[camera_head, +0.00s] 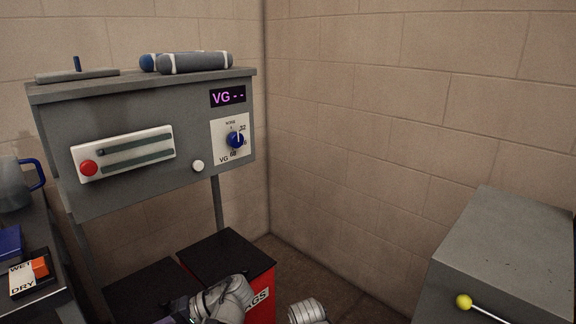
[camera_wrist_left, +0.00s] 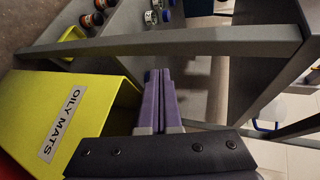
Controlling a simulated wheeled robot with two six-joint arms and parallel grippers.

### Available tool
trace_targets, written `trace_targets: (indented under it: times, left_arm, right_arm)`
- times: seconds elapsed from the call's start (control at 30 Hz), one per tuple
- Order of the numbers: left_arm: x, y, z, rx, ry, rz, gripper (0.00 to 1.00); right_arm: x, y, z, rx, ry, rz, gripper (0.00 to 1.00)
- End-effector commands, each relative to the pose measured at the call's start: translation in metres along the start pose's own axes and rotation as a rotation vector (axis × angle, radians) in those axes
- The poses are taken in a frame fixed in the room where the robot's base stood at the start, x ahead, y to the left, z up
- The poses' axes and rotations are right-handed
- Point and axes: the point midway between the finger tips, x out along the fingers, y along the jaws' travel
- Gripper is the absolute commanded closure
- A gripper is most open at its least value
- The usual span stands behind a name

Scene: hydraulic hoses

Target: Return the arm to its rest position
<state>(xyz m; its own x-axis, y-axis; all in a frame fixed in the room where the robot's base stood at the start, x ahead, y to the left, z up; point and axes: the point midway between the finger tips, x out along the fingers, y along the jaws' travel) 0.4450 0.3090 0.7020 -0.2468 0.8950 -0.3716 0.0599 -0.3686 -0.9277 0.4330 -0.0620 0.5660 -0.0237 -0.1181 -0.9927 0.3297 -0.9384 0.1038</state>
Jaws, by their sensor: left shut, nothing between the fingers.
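My left arm shows as grey links at the bottom middle of the head view, low in front of the red and black bin (camera_head: 226,252). Its gripper is not clear there. In the left wrist view my left gripper (camera_wrist_left: 158,74) has its two purple fingers pressed together, with nothing between them. The fingers point towards a grey rail (camera_wrist_left: 190,42), beside a yellow box labelled "OILY MATS" (camera_wrist_left: 62,125). Whether they touch anything is hard to tell. Another grey link at the bottom edge of the head view is mine; my right gripper does not show.
A grey cabinet (camera_head: 130,199) with a blue dial (camera_head: 235,139) and a "VG--" display (camera_head: 228,97) stands at left. A WET/DRY box (camera_head: 30,278) and a jug (camera_head: 14,186) are far left. A grey box with a yellow-knobbed lever (camera_head: 464,301) is at right.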

Motion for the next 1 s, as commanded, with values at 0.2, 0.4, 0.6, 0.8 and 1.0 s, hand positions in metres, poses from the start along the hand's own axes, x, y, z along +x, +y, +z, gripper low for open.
trace_targets:
  times: [0.2, 0.4, 0.6, 0.8, 1.0]
  left_arm:
    - [-0.009, 0.029, 0.001, 0.066, 0.046, 0.118, 1.0]
    - [-0.028, 0.073, 0.005, 0.164, 0.113, 0.294, 1.0]
    - [-0.066, 0.131, 0.018, 0.291, 0.204, 0.539, 1.0]
    - [-0.12, 0.185, 0.044, 0.418, 0.293, 0.811, 1.0]
    - [-0.172, 0.215, 0.073, 0.512, 0.356, 1.04, 1.0]
  right_arm:
    - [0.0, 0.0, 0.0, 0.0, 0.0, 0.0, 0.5]
    - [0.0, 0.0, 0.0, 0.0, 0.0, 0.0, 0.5]
    - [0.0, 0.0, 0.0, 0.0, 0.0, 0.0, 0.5]
    - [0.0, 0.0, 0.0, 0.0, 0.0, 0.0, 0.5]
    - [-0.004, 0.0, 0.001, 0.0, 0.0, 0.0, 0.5]
